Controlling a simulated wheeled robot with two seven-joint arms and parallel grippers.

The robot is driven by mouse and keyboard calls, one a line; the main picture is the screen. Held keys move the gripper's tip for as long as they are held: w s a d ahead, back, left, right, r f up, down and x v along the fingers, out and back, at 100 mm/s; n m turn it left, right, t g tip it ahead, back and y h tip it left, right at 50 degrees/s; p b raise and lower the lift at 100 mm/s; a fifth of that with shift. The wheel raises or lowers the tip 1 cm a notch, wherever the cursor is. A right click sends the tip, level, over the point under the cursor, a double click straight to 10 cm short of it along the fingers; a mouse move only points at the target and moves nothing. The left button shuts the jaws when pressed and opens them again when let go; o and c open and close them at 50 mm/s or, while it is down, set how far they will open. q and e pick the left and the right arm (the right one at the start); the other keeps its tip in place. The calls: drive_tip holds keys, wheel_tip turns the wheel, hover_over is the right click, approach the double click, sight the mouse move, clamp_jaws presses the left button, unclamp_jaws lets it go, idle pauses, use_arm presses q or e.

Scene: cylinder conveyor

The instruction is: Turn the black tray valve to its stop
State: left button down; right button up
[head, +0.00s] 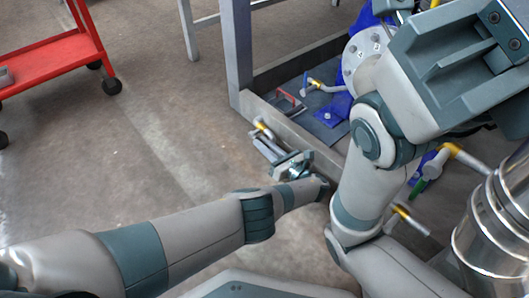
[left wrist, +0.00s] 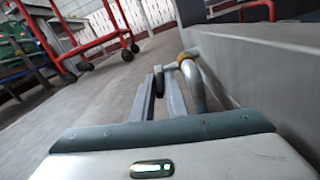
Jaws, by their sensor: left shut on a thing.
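The black tray valve (head: 263,127) is a lever on a pipe with a yellow collar, low at the side of the grey metal frame. In the left wrist view its yellow collar and grey pipe (left wrist: 196,82) stand beside the frame wall, and its dark handle (left wrist: 159,80) lies between the fingers. My left gripper (head: 267,143) reaches it from below in the head view. Its two long grey fingers (left wrist: 163,98) are shut on the handle. The handle is mostly hidden by the fingers in the head view. My right gripper is out of view.
The frame's low wall (head: 300,145) runs close to the left gripper. Inside the frame is another yellow-collared valve (head: 315,85). A green-handled valve (head: 432,167) is at the right. A red cart (head: 55,55) stands far left. The floor between is clear.

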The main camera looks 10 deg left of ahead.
use_arm(q)
drive_tip(key=shift+f, duration=0.1)
idle(0.4)
drive_tip(key=c, duration=1.7)
unclamp_jaws()
drive_tip(key=shift+c, duration=0.2)
